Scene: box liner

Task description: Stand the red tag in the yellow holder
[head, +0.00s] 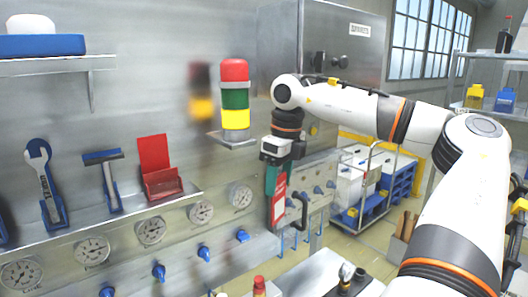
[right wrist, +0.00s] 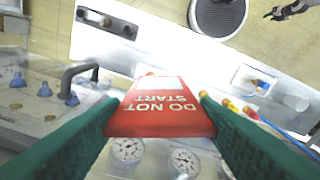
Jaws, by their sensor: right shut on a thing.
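The red tag (head: 278,208) hangs upright in my right gripper (head: 274,178), in front of the wall panel. In the right wrist view the tag (right wrist: 160,108) lies between the two green fingers (right wrist: 158,118), which are shut on it; its white lettering reads "DO NOT START". On the wall shelf stands a red holder (head: 163,186) with a tall back plate, to the left of the gripper and well apart from it. I cannot make out a yellow holder on this shelf. My left gripper is not in view.
The metal shelf (head: 100,222) also carries a wrench (head: 43,178) and a scraper-like tool (head: 105,172) in blue holders. A stack light (head: 235,98) juts out above, left of my right gripper. Gauges and blue knobs line the panel below. A cart (head: 372,190) stands behind.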

